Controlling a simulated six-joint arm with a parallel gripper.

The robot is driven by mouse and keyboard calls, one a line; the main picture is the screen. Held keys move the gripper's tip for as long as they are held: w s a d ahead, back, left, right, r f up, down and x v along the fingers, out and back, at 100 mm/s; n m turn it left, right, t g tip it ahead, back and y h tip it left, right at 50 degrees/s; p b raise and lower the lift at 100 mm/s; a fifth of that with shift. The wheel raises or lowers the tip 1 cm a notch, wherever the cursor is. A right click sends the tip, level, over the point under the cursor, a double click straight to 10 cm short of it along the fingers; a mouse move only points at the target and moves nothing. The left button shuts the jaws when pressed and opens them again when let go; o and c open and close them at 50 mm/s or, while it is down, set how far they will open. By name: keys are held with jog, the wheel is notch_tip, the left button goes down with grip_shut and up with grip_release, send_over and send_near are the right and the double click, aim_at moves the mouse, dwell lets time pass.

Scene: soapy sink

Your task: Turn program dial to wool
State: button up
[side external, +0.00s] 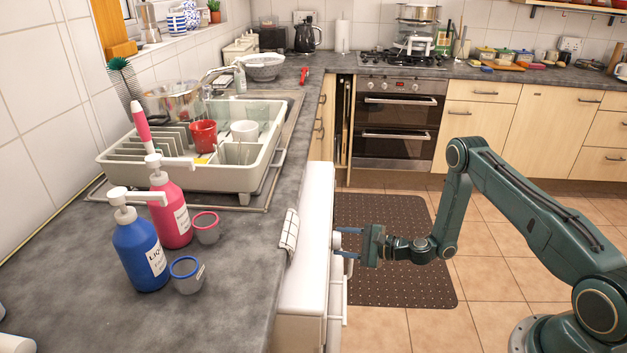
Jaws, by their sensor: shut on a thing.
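A white appliance (303,260) stands under the counter's right edge, its front seen almost edge-on and facing right. A small white program dial (337,240) sticks out from the upper part of that front. My gripper (345,243) reaches in from the right, level, with its two blue-grey fingers shut on the dial, one above and one below. The dial's markings, its pointer and the wool position cannot be read from this side. The appliance's lower front shows only as a narrow strip.
The grey counter (235,290) holds a blue soap bottle (140,252), a pink soap bottle (171,212), two small cups and a dish rack (190,178). A checked cloth (289,229) hangs at the counter edge. A dark mat (400,285) lies on the open tiled floor.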

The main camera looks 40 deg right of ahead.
jog(key=shift+n, duration=0.4)
jog(key=o, duration=1)
jog(key=shift+c, duration=0.2)
notch_tip(320, 180, up, 20)
dwell(0.9)
dwell(0.3)
